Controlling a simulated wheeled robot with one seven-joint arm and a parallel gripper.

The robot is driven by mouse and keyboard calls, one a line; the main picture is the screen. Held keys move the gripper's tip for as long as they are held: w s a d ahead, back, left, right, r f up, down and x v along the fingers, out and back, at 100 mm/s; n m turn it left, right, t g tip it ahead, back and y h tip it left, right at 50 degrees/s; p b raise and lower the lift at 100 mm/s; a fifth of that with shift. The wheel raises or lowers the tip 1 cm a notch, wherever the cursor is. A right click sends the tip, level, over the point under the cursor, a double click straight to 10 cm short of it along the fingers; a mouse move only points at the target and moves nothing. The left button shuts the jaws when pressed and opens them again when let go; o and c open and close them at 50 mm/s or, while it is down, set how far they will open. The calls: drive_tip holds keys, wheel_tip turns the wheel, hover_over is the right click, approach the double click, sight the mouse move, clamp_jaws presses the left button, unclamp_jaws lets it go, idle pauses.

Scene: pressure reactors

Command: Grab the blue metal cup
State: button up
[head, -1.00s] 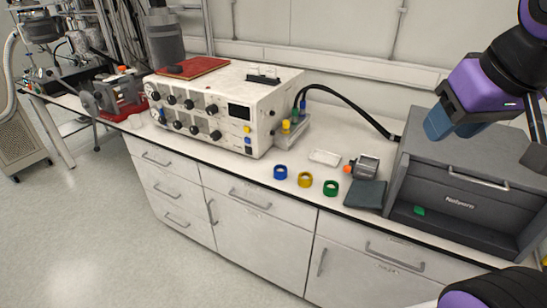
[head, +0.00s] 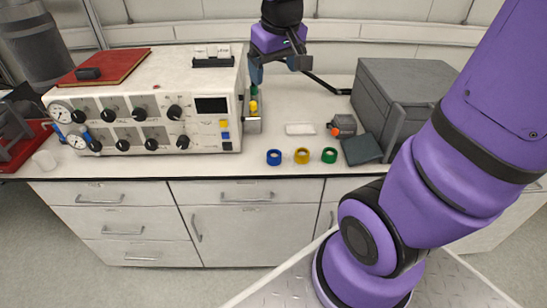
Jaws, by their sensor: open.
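The blue metal cup (head: 274,157) is a small, short, ring-like piece on the white bench top near its front edge. It is the leftmost of three such pieces in a row. My gripper (head: 280,75) is open and empty. In the picture it is above the cup, by the right end of the white control box, well apart from the cup. Its height over the bench is hard to tell. The cup is in plain view.
A yellow cup (head: 302,156) and a green cup (head: 329,155) stand close to the right of the blue one. The white control box (head: 150,130) is to the left. A white block (head: 299,129) and a dark grey case (head: 405,90) are behind and right.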

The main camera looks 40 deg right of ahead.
drive_tip(key=w+d+f+g, duration=0.1)
drive_tip(key=w+d+f, duration=0.2)
drive_tip(key=w+f, duration=0.35)
drive_tip(key=g+y, duration=0.1)
drive_tip(key=g, duration=0.1)
approach(273, 156)
wheel_tip(273, 156, down, 2)
drive_tip(key=shift+d+f, duration=0.1)
drive_tip(key=shift+d, duration=0.05)
drive_tip(key=shift+f, duration=3.25)
drive_tip(key=c, duration=1.1)
drive_tip(key=shift+r, duration=0.15)
